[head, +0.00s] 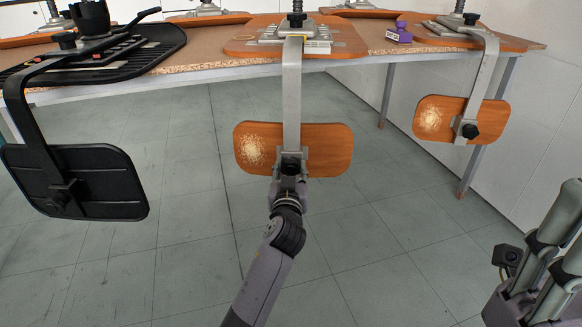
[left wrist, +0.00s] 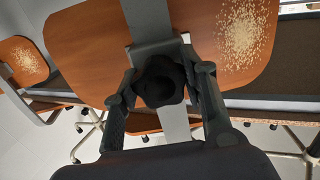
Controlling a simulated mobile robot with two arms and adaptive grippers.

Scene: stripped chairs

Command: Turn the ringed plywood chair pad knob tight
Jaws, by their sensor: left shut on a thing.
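The plywood pad (head: 328,142) hangs on its edge from a flat grey metal bar (head: 292,85) on the middle upturned chair. A pale speckled round patch marks its left part in the head view. In the left wrist view the pad (left wrist: 100,45) fills the upper part, with the patch at upper right. The dark lobed knob (left wrist: 160,80) sits on the bar against the pad. My left gripper (head: 290,168) is shut on the knob, with a finger on each side of it in the left wrist view. In the head view the gripper largely hides the knob.
The table (head: 200,68) bears the upturned chairs. A black pad (head: 95,180) hangs at left. Another speckled plywood pad (head: 445,118) with a dark knob (head: 470,131) hangs at right. A purple object (head: 398,33) lies on the table. The floor in front is clear.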

